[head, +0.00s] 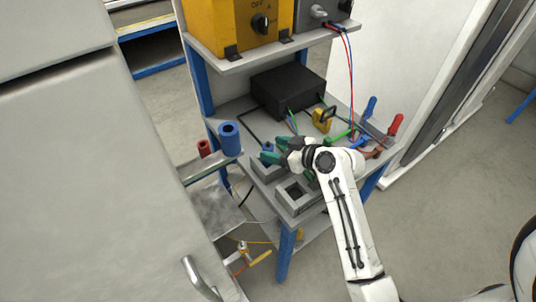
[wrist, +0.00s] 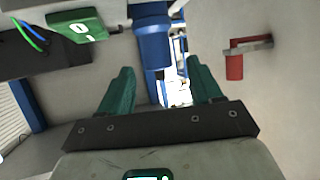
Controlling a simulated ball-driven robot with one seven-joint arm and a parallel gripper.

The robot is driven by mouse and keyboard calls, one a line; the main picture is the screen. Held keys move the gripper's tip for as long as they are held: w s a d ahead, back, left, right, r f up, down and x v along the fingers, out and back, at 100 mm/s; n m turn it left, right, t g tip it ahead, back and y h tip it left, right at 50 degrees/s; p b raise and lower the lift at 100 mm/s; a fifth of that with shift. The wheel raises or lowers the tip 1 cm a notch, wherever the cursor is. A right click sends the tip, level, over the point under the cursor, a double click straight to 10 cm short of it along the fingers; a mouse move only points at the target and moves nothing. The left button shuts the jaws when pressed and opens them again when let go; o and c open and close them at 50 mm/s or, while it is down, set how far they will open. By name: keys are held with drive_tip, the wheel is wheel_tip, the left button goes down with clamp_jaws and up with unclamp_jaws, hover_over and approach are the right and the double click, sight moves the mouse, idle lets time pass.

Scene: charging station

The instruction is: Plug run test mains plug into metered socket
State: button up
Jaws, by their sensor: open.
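My gripper (head: 274,150), with green fingers, is open over the left part of the bench shelf. In the wrist view my gripper (wrist: 160,66) has its fingers spread, with a blue cylinder (wrist: 152,36) showing between and beyond the tips. Nothing is clearly held. In the head view a thick blue cylinder (head: 230,139) with a dark round hole stands at the shelf's left edge, left of my gripper and apart from it. A smaller blue part shows beside the fingers, partly hidden. I cannot tell for certain which piece is the run test plug or the metered socket.
A red cylinder (head: 204,148) is left of the blue one; a red one also shows in the wrist view (wrist: 234,67). A black box (head: 288,91), a yellow padlock-like piece (head: 322,120) and red- and blue-handled clamps lie behind. A grey square holder (head: 296,191) is at the front.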

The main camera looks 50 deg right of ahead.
sight(270, 146)
drive_tip(key=shift+p+x, duration=0.85)
drive_tip(key=shift+x, duration=1.8)
drive_tip(key=shift+c, duration=0.3)
drive_tip(key=c, duration=1)
